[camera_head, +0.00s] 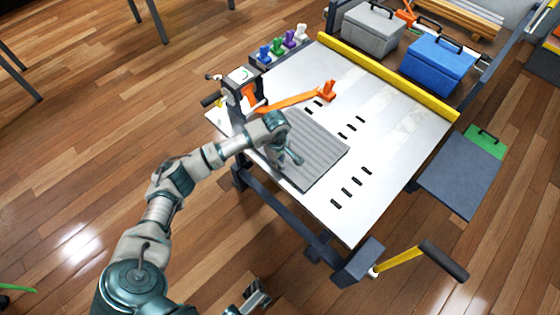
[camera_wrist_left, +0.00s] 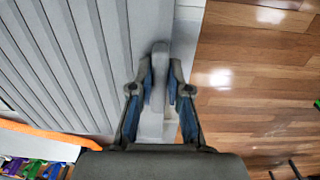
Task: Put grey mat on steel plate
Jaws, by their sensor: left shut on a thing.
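The ribbed grey mat (camera_head: 318,150) is over the left part of the steel plate (camera_head: 385,125), near its front left edge. I cannot tell whether all of it rests flat on the plate. My left gripper (camera_head: 290,160) is at the mat's near left edge. In the left wrist view, its fingers (camera_wrist_left: 159,92) are closed around a grey tab (camera_wrist_left: 158,70) beside the ribbed mat (camera_wrist_left: 60,60). A strip of the plate (camera_wrist_left: 185,40) shows beyond the tab. Part of what looks like my right gripper (camera_head: 257,296) shows at the bottom edge, its jaws unclear.
An orange strap (camera_head: 295,102) runs from a ratchet device (camera_head: 240,88) behind the mat. Coloured pegs (camera_head: 278,46) stand at the back left. A yellow bar (camera_head: 385,75) edges the plate, with grey (camera_head: 372,30) and blue (camera_head: 437,65) boxes beyond. The slotted right side of the plate is clear.

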